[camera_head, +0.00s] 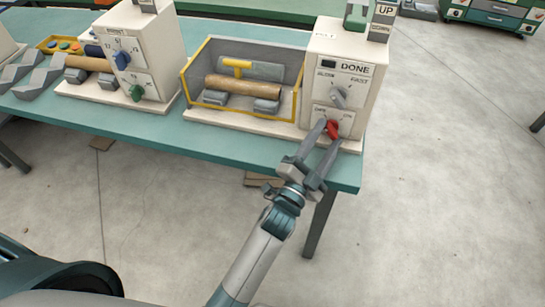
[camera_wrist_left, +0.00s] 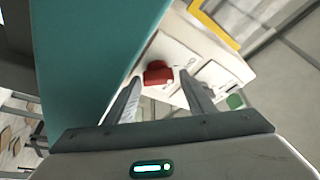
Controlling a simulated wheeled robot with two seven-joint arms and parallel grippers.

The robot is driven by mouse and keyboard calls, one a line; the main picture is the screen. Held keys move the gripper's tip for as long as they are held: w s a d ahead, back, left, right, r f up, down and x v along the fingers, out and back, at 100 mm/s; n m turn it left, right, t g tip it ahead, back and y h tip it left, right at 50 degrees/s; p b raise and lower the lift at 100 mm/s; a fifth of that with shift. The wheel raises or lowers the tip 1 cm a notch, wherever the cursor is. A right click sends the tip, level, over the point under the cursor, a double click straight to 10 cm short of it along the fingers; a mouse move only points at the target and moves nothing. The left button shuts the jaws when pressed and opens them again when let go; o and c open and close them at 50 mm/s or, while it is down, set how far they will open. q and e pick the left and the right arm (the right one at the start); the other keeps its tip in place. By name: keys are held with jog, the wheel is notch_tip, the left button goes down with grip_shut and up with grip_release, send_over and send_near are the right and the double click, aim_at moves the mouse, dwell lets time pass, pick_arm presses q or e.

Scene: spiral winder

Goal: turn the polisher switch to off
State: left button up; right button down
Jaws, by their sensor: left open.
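The polisher (camera_head: 350,60) is a cream box at the right end of the teal table, with a "DONE" label and a grey dial (camera_head: 338,98). Low on its front is a red switch knob (camera_head: 334,129), on a plate with small labels too blurred to read surely. My left gripper (camera_head: 329,135) is open, its fingers at the knob. In the left wrist view the red knob (camera_wrist_left: 158,73) shows between the tips of the open left gripper (camera_wrist_left: 160,80). I cannot tell whether the fingers touch it. My right gripper is not in view.
Left of the polisher box is a yellow-edged guard (camera_head: 187,80) around a brown roll (camera_head: 242,87). Another cream machine (camera_head: 135,50) with blue and green knobs stands farther left on the teal table (camera_head: 230,140). The floor in front and right is mostly clear.

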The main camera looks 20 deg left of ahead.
pick_arm(q)
jog(key=shift+f, duration=0.3)
